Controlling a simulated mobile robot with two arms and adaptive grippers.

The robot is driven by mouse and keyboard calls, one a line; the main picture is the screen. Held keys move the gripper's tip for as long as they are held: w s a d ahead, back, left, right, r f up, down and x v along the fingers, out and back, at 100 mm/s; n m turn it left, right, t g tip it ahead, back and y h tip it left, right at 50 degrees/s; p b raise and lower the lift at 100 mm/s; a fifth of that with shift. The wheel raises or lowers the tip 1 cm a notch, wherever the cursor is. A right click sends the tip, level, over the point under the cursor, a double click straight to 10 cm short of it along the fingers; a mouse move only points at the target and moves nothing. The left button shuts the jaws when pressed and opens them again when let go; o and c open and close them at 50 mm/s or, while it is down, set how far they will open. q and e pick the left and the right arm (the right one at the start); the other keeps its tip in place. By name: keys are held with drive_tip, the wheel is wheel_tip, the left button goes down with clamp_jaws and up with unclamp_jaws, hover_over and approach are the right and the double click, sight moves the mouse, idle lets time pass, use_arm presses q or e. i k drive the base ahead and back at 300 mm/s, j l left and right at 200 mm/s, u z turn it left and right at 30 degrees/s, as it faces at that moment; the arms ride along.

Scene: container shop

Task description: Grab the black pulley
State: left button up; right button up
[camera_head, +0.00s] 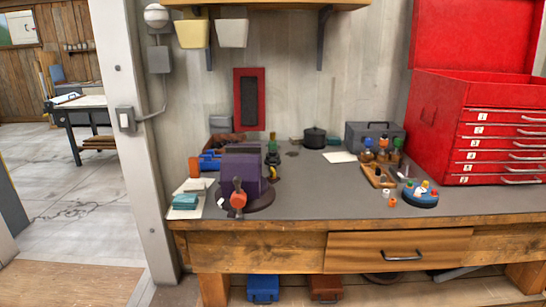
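I cannot make out a pulley for certain. A round black thing (314,138), shaped like a small lidded pot, stands upright at the back middle of the workbench (330,190); it could be the pulley. A smaller dark thing (273,172) with some yellow on it is beside the purple machine (243,172), too small to identify. Neither of my grippers is in view.
The red tool chest (440,130) fills the bench's right. In front of it are a wooden tray (374,178), bottles (382,150) and a round blue holder (420,198). A grey toolbox (375,134) stands behind. The bench's middle front is clear.

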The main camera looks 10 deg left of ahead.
sight(273, 154)
drive_tip(key=z, duration=0.4)
drive_tip(key=j+z, duration=0.35)
drive_tip(key=k+j+z, duration=0.1)
drive_tip(key=j+z, duration=0.2)
drive_tip(key=j, duration=0.25)
drive_tip(key=k+j+z, duration=0.1)
drive_tip(key=j+z, duration=0.25)
drive_tip(key=j, duration=0.15)
drive_tip(key=k+j+z, duration=0.15)
drive_tip(key=j+z, duration=0.15)
drive_tip(key=j, duration=0.1)
